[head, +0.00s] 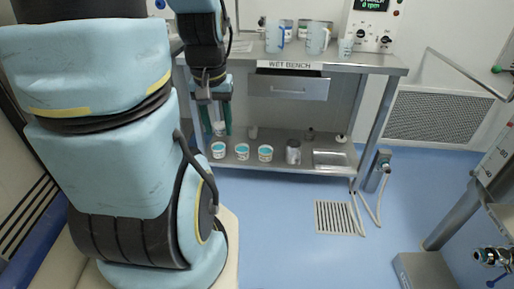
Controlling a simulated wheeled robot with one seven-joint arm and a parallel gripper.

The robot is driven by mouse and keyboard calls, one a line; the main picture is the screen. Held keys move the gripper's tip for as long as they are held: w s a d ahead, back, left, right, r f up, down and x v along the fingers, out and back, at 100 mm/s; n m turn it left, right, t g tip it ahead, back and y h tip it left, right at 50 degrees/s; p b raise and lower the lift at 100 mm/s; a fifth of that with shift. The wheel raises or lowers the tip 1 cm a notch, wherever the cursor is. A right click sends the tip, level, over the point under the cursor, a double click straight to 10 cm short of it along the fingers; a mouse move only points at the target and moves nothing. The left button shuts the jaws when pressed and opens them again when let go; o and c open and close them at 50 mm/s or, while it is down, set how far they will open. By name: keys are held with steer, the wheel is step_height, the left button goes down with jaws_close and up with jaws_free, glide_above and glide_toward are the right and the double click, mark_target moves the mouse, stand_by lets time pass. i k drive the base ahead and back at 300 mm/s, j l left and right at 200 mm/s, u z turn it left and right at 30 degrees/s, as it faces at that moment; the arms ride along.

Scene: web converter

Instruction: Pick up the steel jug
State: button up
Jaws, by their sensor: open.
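A steel jug (293,151) stands upright on the lower shelf of the wet bench, right of the white tubs. It is a small metallic cylinder, and I cannot make out its handle. My gripper (218,130) hangs fingers down at the left end of the bench, left of the jug and apart from it. Its two green fingers are open, with a pale item showing between and behind them.
Clear jugs (317,38) stand on the bench top (372,62). A drawer (290,87) hangs above the shelf. The blue floor in front is clear around a drain grate (340,217).

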mark_target(293, 153)
steer(key=i+l+u, duration=0.3)
steer(key=u, duration=0.15)
steer(key=i+l+u, duration=0.45)
steer(key=i+l, duration=0.2)
steer(key=l, duration=0.2)
steer(key=i+l+u, duration=0.1)
steer(key=l, duration=0.3)
steer(key=i, duration=0.1)
